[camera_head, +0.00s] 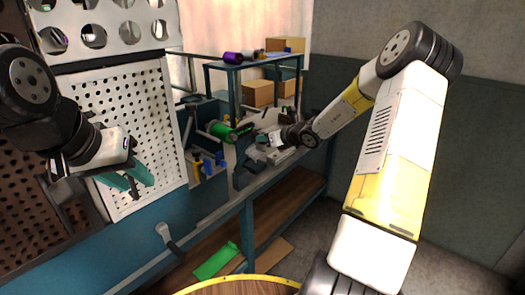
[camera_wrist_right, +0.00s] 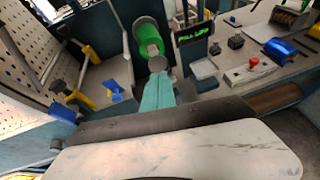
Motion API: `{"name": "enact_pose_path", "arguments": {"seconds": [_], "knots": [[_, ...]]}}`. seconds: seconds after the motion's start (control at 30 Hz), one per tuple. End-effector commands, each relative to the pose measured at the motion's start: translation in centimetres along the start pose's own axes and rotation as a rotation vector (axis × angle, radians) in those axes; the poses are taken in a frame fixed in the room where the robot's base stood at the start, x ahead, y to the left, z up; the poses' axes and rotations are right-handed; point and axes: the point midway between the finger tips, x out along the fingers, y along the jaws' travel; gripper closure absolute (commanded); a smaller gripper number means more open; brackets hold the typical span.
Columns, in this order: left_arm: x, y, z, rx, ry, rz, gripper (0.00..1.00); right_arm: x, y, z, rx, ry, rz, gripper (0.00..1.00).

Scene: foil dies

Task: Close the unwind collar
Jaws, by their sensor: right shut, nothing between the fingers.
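A green foil roll (camera_wrist_right: 148,36) sits on the unwind shaft in the right wrist view; it also shows in the head view (camera_head: 221,131). A grey round piece (camera_wrist_right: 158,63), seemingly the collar, is at its near end. I cannot tell whether its latch is open. My right gripper (camera_wrist_right: 158,82) is shut and empty, its teal fingertips right at the grey piece. Whether they touch it is unclear. My left gripper (camera_head: 126,180) hangs in front of the perforated panel at the left, far from the roll, its teal fingers apart and empty.
A small display (camera_wrist_right: 194,33) and a red button box (camera_wrist_right: 251,70) stand right of the roll. Blue and yellow fixtures (camera_head: 208,164) are left of it. A shelf (camera_head: 253,63) with a purple roll (camera_head: 233,58) and cardboard boxes (camera_head: 257,94) rises behind. A green sheet (camera_head: 216,262) lies low down.

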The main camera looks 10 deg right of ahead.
Motion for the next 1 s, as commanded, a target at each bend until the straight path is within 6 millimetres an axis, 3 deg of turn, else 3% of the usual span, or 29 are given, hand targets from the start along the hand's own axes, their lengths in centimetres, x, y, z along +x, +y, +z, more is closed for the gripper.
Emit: {"name": "enact_pose_path", "arguments": {"seconds": [0.1, 0.4, 0.7, 1.0], "knots": [[0.0, 0.0, 0.0, 0.0, 0.0, 0.0, 0.64, 1.6, 0.6, 2.5, -0.004, 0.002, 0.004, 1.0], [0.0, 0.0, 0.0, 0.0, 0.0, 0.0, 0.64, 5.7, 1.5, 6.9, -0.001, 0.001, 0.005, 1.0], [0.0, 0.0, 0.0, 0.0, 0.0, 0.0, 0.64, 8.3, 1.9, 8.9, 0.0, 0.002, 0.003, 1.0], [0.0, 0.0, 0.0, 0.0, 0.0, 0.0, 0.64, 9.2, 2.1, 9.5, 0.001, 0.001, 0.004, 1.0]]}}
